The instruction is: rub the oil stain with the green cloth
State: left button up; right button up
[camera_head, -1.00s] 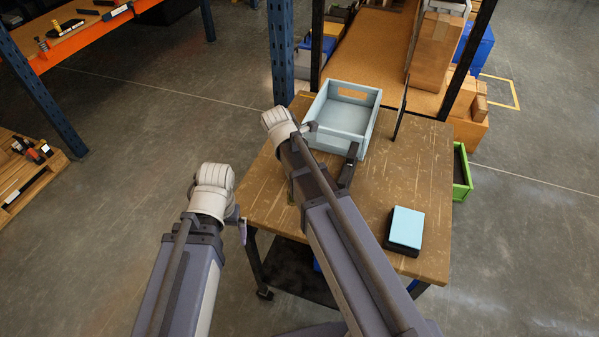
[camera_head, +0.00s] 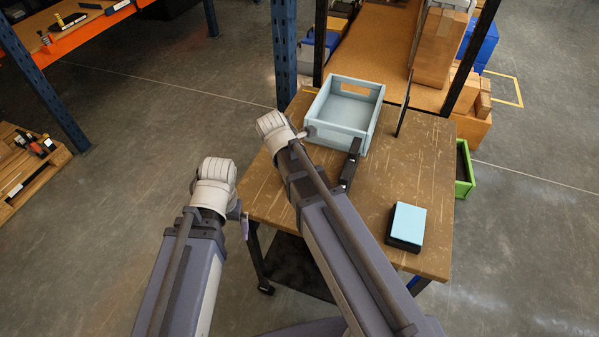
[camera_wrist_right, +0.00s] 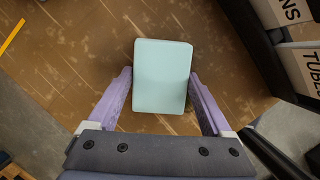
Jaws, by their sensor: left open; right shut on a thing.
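In the right wrist view, a pale mint-green folded cloth (camera_wrist_right: 163,75) lies between the two purple fingers of my right gripper (camera_wrist_right: 162,88), which is shut on it over the brown worktable. A small dark patch shows by the cloth's lower right edge; I cannot tell if it is the oil stain. In the head view, my right arm hides the right gripper and the cloth. My left gripper (camera_head: 244,226) shows only as a small purple finger beside the table's left edge, open and away from the cloth.
The worktable (camera_head: 392,180) bears a light blue open box (camera_head: 340,128), a black bar-like piece (camera_head: 350,165), an upright dark panel (camera_head: 404,105) and a light blue block on a black base (camera_head: 408,222). A green crate (camera_head: 464,170) stands on the floor at right.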

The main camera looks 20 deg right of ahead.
jog(key=shift+s+a+f, duration=0.1)
jog(key=shift+s+a, duration=0.5)
jog(key=shift+s, duration=0.2)
jog(key=shift+s+a, duration=0.55)
jog(key=shift+s, duration=0.2)
jog(key=shift+s+a, duration=0.55)
jog(key=shift+s, duration=0.2)
jog(key=shift+s+a, duration=0.55)
jog(key=shift+s, duration=0.2)
notch_tip(320, 180, up, 6)
jog(key=p, duration=0.6)
jog(key=shift+w, duration=0.1)
notch_tip(320, 180, up, 3)
jog(key=p, duration=0.3)
